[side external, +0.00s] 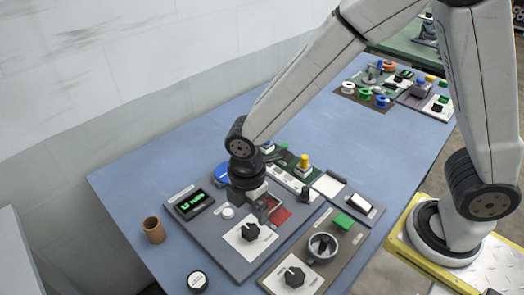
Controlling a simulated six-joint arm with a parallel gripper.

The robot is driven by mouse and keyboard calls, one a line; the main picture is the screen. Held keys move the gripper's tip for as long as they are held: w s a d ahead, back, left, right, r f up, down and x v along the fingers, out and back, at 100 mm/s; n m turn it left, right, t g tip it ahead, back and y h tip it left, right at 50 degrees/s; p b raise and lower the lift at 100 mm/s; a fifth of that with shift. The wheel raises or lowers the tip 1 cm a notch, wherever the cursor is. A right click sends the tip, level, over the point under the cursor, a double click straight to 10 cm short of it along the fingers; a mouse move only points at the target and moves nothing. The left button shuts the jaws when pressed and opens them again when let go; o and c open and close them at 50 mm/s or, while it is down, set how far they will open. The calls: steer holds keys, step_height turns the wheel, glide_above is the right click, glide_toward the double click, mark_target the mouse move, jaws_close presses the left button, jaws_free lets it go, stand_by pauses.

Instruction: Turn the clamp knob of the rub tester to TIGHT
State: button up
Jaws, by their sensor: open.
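My gripper (247,196) points down above the dark grey panel (222,251) on the blue table. It is open, with nothing visible between the fingers, though the wrist hides part of them. A black knob (250,231) on a white plate sits just in front of the gripper, apart from it as far as I can tell. A second black knob (294,277) on a white plate is on the front panel, beside a round grey dial (322,246). The labels are too small to read, so I cannot tell which knob is the rub tester's clamp knob or where it points.
A green-lit display (194,204) and a brown cup (153,230) stand left of the gripper. A red pad (280,216), a yellow button (304,161) and a green block (343,221) are to the right. Colored rings (364,93) lie at the far end. The table's left part is clear.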

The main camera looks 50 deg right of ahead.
mark_target(250, 229)
steer(key=shift+f, duration=0.2)
steer(key=shift+f, duration=3.7)
steer(key=shift+c, duration=0.2)
steer(key=c, duration=1.2)
steer(key=shift+c, duration=0.2)
